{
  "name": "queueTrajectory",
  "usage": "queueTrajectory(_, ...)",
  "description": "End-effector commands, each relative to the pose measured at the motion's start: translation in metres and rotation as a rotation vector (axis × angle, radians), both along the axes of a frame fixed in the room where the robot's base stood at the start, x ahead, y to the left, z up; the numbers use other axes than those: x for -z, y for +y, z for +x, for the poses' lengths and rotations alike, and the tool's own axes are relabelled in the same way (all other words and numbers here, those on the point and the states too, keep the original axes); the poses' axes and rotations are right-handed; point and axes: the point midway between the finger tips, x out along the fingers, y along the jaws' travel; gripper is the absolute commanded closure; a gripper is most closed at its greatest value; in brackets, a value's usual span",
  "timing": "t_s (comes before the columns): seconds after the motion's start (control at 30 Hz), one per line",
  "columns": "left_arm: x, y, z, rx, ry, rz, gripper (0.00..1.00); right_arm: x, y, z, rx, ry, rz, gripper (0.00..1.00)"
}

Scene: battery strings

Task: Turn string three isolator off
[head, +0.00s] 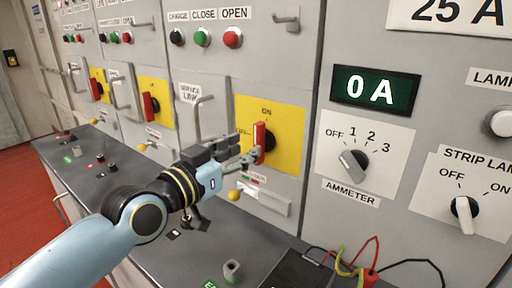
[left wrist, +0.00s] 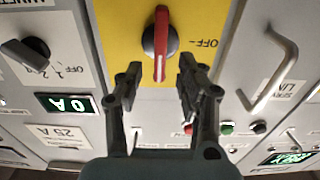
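The nearest isolator has a red handle (head: 260,143) on a black knob, mounted on a yellow plate (head: 289,150). The handle stands upright, towards the ON mark; OFF is to its left. My left gripper (head: 246,150) is at the handle's left side in the head view. In the left wrist view, its two fingers (left wrist: 158,80) are spread, with the red handle (left wrist: 161,32) ahead and its lower end between the fingertips. Contact cannot be told. The string number is not readable. My right gripper is not in view.
Two more yellow isolator plates with red handles (head: 151,104) (head: 96,89) are further left. A grey pull handle (head: 199,117) stands out left of my gripper. The ammeter knob (head: 353,164) and 0 A display (head: 374,91) are right. A dark desk (head: 150,222) runs below.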

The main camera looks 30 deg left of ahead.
Motion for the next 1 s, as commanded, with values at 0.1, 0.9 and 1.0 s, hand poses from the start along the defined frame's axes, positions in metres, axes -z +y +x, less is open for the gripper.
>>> queueTrajectory(0.1, -0.001, -0.003, 0.022, 0.0, -0.002, -0.003, 0.62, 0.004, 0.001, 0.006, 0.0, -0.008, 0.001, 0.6)
queueTrajectory(0.9, 0.0, -0.006, 0.045, 0.0, 0.002, -0.001, 0.99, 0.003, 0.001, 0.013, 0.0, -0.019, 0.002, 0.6)
queueTrajectory(1.0, 0.0, -0.006, 0.045, 0.0, 0.002, -0.001, 1.0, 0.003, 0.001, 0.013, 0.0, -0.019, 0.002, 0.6)
